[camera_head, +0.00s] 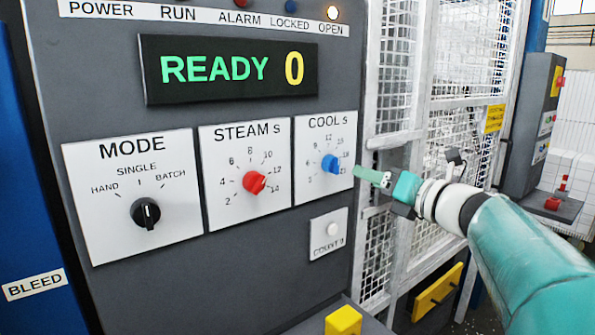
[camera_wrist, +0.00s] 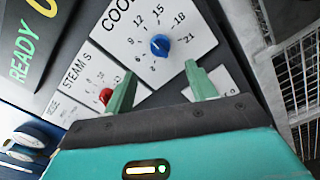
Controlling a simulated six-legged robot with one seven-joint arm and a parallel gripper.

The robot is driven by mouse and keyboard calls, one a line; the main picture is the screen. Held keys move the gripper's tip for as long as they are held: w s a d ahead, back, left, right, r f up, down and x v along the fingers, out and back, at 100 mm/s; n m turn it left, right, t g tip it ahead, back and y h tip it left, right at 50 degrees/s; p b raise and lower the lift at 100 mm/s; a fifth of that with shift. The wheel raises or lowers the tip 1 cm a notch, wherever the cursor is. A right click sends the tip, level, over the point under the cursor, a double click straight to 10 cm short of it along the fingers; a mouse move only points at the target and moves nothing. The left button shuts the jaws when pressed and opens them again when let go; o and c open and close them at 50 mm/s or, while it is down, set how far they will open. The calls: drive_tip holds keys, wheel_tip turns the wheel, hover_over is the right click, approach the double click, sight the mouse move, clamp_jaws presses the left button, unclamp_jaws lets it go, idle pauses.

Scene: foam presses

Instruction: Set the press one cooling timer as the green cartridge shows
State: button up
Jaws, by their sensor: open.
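The cooling timer is the blue knob (camera_head: 331,164) on the white COOL s plate (camera_head: 312,190), at the right of the grey press panel. The knob also shows in the wrist view (camera_wrist: 160,45), with marks including 12, 15, 18 and 21 around it. I cannot clearly read which mark it points at. My gripper (camera_head: 366,174) is open and empty, just right of the plate in the head view. In the wrist view its two green fingers (camera_wrist: 162,80) stand apart, below the knob in the picture and not touching it. No green cartridge is in view.
The red STEAM s knob (camera_head: 254,182) and black MODE knob (camera_head: 145,213) are to the left. A COUNT button (camera_head: 332,229) sits below the COOL plate. The display (camera_head: 230,69) reads READY 0, and the OPEN lamp (camera_head: 333,13) is lit. White mesh guarding (camera_head: 403,60) stands right.

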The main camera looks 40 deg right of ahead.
drive_tip(key=s, duration=0.4)
drive_tip(key=shift+w, duration=0.1)
idle(0.3)
drive_tip(key=w+a+f+n+g+y, duration=0.2)
drive_tip(key=a+f+n+g, duration=0.3)
drive_tip(key=a+n, duration=0.45)
drive_tip(key=w+a+f+n+g+y, duration=0.2)
drive_tip(key=a+f+n+g, duration=0.1)
drive_tip(key=a+f+n, duration=0.7)
drive_tip(key=s+a+f+n+g+h, duration=0.2)
drive_tip(key=a+n, duration=0.4)
drive_tip(key=n, duration=0.5)
drive_tip(key=s+a+f+n+g+h, duration=0.2)
drive_tip(key=s+a+f+n, duration=0.3)
drive_tip(key=n, duration=0.6)
wheel_tip(320, 180, down, 3)
drive_tip(key=shift+a+r+h, duration=0.2)
drive_tip(key=shift+a+h, duration=0.1)
drive_tip(key=shift+a, duration=0.15)
drive_tip(key=shift+w, duration=0.1)
drive_tip(key=shift+c, duration=0.5)
